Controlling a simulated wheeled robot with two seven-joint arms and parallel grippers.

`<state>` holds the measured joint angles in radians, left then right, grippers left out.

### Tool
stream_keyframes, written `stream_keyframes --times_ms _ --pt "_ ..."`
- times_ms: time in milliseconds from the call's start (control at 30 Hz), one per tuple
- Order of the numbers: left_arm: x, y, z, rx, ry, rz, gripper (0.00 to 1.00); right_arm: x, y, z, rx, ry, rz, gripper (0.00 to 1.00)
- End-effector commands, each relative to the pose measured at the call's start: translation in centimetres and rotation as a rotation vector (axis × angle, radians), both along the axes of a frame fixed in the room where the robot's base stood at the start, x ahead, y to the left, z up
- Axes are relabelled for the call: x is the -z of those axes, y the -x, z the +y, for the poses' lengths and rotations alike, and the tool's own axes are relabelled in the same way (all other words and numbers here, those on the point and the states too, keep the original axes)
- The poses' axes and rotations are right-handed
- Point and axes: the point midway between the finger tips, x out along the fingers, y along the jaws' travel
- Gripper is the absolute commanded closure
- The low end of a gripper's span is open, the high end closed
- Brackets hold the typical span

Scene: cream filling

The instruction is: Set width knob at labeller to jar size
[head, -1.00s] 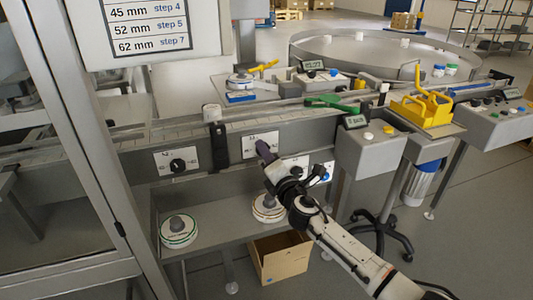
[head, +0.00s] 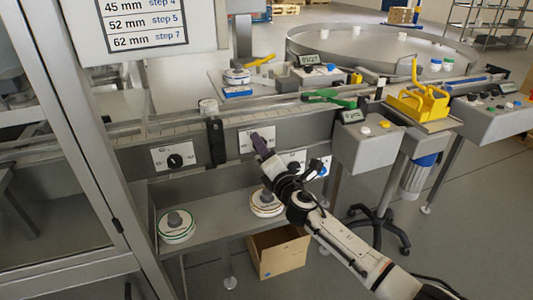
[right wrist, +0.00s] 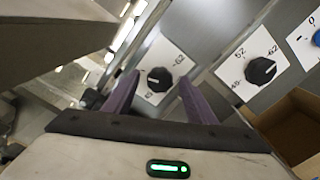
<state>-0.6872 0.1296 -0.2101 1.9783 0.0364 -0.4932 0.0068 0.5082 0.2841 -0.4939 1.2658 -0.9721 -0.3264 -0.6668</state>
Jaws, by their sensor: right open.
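A black knob (right wrist: 158,79) on a white dial plate stands between my right gripper's purple fingers (right wrist: 158,98) in the right wrist view. The fingers are open, one to each side in the picture; I cannot tell whether they touch it. Its pointer is toward the left. Another black knob (head: 175,160) is on the left plate. My left gripper is not in view.
A chart (head: 145,25) lists 45 mm step 4, 52 mm step 5 and 62 mm step 7. A dark upright bracket (head: 216,143) stands left of my gripper. Label rolls (head: 177,226) lie on the lower shelf. A cardboard box (head: 278,253) is below.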

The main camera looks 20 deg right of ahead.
Motion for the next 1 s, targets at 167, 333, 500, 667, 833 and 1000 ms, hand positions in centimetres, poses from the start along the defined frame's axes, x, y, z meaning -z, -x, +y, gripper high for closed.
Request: stream_keyframes --times_ms 167,333,500,667,833,1000 --pt "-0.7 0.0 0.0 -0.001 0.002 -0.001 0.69 0.0 2.1 -0.1 -0.001 -0.001 0.003 0.49" --pt "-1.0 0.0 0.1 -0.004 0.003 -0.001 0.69 0.0 5.4 -0.2 -0.002 0.001 0.003 0.49" --pt "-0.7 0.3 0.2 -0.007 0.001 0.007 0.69 0.1 8.3 -0.3 0.000 0.000 0.004 0.49" --pt "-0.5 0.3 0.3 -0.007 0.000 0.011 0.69 0.1 9.8 -0.4 0.002 0.001 0.003 0.49" --pt "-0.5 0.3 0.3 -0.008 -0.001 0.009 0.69 0.1 10.2 -0.4 0.001 0.002 0.002 0.49" --pt "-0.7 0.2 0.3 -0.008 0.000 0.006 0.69 0.1 10.2 -0.4 0.001 0.001 0.002 0.49"
